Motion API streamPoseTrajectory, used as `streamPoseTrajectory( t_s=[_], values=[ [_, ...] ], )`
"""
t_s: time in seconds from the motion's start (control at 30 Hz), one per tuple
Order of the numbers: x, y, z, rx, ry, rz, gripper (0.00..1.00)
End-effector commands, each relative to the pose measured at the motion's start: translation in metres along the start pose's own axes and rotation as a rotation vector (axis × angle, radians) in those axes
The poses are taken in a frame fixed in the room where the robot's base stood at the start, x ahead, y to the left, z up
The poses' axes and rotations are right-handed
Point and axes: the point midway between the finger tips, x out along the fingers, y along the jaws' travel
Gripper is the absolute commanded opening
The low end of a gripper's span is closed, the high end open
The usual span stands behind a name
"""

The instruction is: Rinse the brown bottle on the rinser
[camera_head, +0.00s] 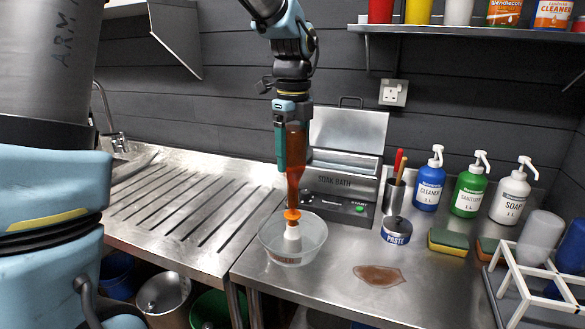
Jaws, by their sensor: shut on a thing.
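My gripper (292,155) is shut on the brown bottle (296,172) and holds it upside down. The bottle is about upright, neck pointing down. Its neck end comes down at the orange top of the rinser (292,233), which has a white stem standing in a clear round bowl (270,255). The mouth appears to meet the orange part, but I cannot tell whether it is pressed down. My fingers hide part of the bottle's body.
A soak bath (340,185) stands close behind. A paste tin (396,231), a tool pot (393,195), pump bottles (429,180), a sponge (448,241) and a white rack (540,275) are to the right. A brown puddle (380,275) lies in front. The ridged drainboard (190,205) is clear.

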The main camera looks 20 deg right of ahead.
Motion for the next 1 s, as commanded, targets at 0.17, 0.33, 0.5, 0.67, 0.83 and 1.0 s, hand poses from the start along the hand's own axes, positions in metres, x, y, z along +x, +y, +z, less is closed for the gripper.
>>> streamPoseTrajectory(
  t_s=[0.17, 0.33, 0.5, 0.67, 0.83, 1.0],
  values=[
    [-0.012, 0.000, 0.000, 0.000, -0.001, -0.001, 0.11],
    [-0.020, 0.000, 0.000, 0.000, -0.001, -0.001, 0.11],
    [-0.028, 0.000, 0.000, 0.000, -0.001, -0.001, 0.11],
    [-0.035, 0.000, 0.000, 0.000, -0.001, -0.001, 0.11],
    [-0.043, 0.000, 0.000, 0.000, -0.001, -0.001, 0.11],
    [-0.050, 0.000, 0.000, 0.000, 0.000, -0.001, 0.11]
  ],
)
